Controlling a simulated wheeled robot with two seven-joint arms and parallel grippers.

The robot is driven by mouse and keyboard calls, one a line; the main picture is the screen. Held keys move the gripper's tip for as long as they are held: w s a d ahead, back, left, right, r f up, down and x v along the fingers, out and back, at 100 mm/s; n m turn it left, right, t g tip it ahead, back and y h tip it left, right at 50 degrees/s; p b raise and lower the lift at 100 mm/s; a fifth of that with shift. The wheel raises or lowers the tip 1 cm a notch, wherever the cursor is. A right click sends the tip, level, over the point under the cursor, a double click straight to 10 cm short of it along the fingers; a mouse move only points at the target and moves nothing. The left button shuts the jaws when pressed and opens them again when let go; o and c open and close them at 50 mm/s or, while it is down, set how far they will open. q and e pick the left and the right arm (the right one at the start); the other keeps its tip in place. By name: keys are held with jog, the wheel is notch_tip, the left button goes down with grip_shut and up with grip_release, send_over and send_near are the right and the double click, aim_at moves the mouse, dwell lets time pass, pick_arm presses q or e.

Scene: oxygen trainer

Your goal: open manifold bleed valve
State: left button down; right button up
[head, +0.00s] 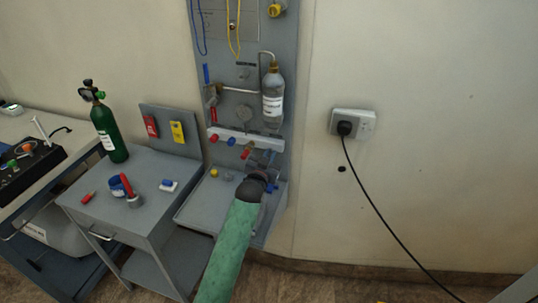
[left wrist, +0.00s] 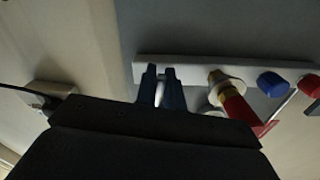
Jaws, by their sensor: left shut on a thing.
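The manifold (head: 262,142) is a pale horizontal bar on the grey wall panel, with red and blue knobs along it. It also shows in the left wrist view (left wrist: 210,70). My left gripper (head: 269,161) is at the right end of the bar, its arm coming up from below. In the left wrist view its blue fingers (left wrist: 161,90) are close together around a small pale part, which looks like the manifold bleed valve (left wrist: 160,93); the fingers mostly hide it. Beside them is a brass fitting with a red handle (left wrist: 238,110). My right gripper is out of view.
A blue cap (left wrist: 271,83) sits farther along the bar. A clear bottle (head: 273,97) hangs above the manifold. A grey cart (head: 160,205) with small parts and a green cylinder (head: 108,130) stand left. A wall socket (head: 352,122) with a black cable is right.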

pick_arm(q)
jog(key=shift+s+f+n, duration=0.1)
jog(key=shift+f+n, duration=0.1)
jog(key=shift+n, duration=1)
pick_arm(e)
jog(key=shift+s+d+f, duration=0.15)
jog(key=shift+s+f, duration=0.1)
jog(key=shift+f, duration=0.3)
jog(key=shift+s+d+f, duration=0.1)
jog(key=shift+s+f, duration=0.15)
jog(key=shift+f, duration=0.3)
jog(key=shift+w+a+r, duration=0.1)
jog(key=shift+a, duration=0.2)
pick_arm(q)
jog(key=c, duration=1.5)
grip_release()
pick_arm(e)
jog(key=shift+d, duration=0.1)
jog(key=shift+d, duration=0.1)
